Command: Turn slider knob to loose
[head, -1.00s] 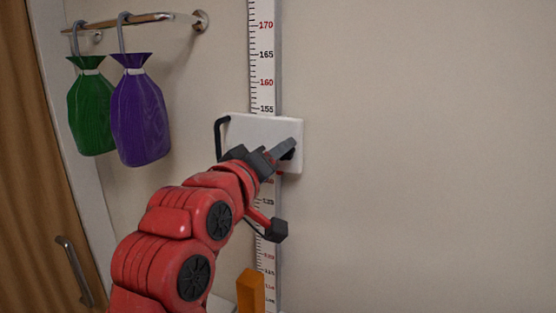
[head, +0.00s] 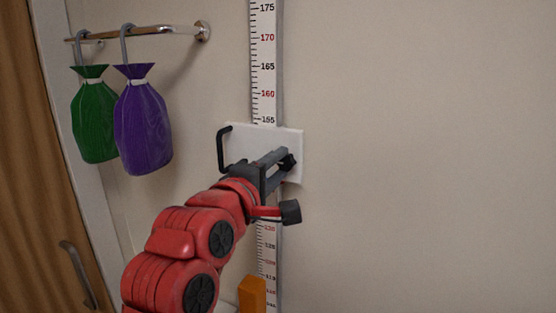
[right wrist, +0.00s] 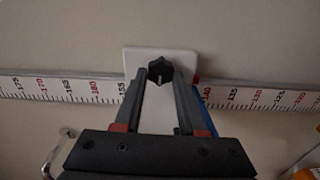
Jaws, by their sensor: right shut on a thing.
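A white slider plate (head: 250,143) sits on a vertical measuring scale (head: 263,70) on the wall. A black lobed slider knob (head: 289,163) is on the plate; it also shows in the right wrist view (right wrist: 160,68). My right gripper (head: 282,159) is at the knob, its two fingers on either side of it and shut on it. In the right wrist view the gripper (right wrist: 160,74) has one finger left and one right of the knob. The fingers hide part of the plate in the head view. My left gripper is not in view.
A black handle (head: 223,150) juts from the plate's left side. Green (head: 95,120) and purple (head: 144,125) bags hang from a metal rail (head: 150,32) at the upper left. An orange block (head: 252,294) is low by the scale. The wall at right is bare.

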